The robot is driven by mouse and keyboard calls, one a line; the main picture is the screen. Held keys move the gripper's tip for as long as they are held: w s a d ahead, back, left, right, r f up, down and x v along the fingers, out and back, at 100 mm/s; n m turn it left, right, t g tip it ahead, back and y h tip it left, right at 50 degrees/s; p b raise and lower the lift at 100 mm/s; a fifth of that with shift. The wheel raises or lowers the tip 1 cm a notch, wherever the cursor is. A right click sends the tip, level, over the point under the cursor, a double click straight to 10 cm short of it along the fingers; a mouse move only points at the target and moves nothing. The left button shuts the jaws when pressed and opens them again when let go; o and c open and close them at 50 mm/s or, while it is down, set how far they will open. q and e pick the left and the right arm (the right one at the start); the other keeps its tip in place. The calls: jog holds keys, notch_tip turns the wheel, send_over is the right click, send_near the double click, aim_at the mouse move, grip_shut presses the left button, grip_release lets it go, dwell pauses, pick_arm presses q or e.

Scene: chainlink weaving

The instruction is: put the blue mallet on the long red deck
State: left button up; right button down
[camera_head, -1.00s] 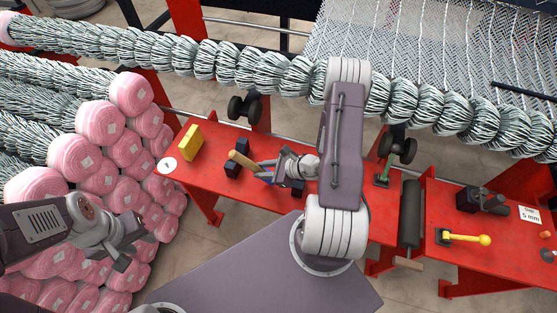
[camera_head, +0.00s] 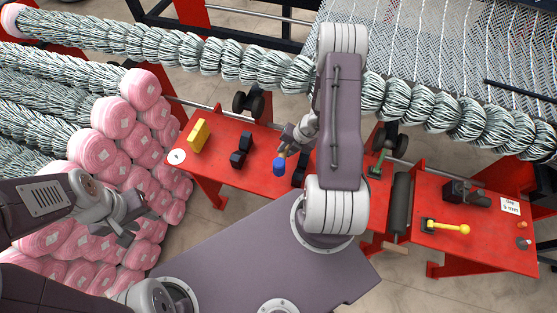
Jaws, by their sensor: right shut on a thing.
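The blue mallet (camera_head: 280,166) shows its blue head over the long red deck (camera_head: 218,174), with a short piece of wooden handle above the head. My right gripper (camera_head: 289,147) is shut on the handle, and its fingers partly hide it. The mallet seems to hang head down; I cannot tell whether the head touches the deck. The deck runs from the left end to the middle, partly hidden by my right arm. My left gripper (camera_head: 130,220) is open and empty in front of the pink rolls, away from the deck.
A yellow block (camera_head: 198,136) and black blocks (camera_head: 241,150) stand on the deck. A dark roller (camera_head: 400,204) lies to the right, beside a second red table with a yellow-knobbed lever (camera_head: 448,227). Pink rolls (camera_head: 95,151) are stacked at left. Thick netting ropes (camera_head: 220,58) cross behind.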

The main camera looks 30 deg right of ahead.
jog(key=shift+f, duration=0.15)
notch_tip(320, 180, down, 9)
jog(key=shift+s+a+f+b, duration=0.1)
jog(key=shift+f+b, duration=0.05)
jog(key=shift+b, duration=0.25)
jog(key=shift+f, duration=0.25)
jog(key=shift+f, duration=0.1)
jog(key=c, duration=1.2)
grip_release()
jog(key=shift+o, duration=0.2)
jog(key=shift+r, duration=0.2)
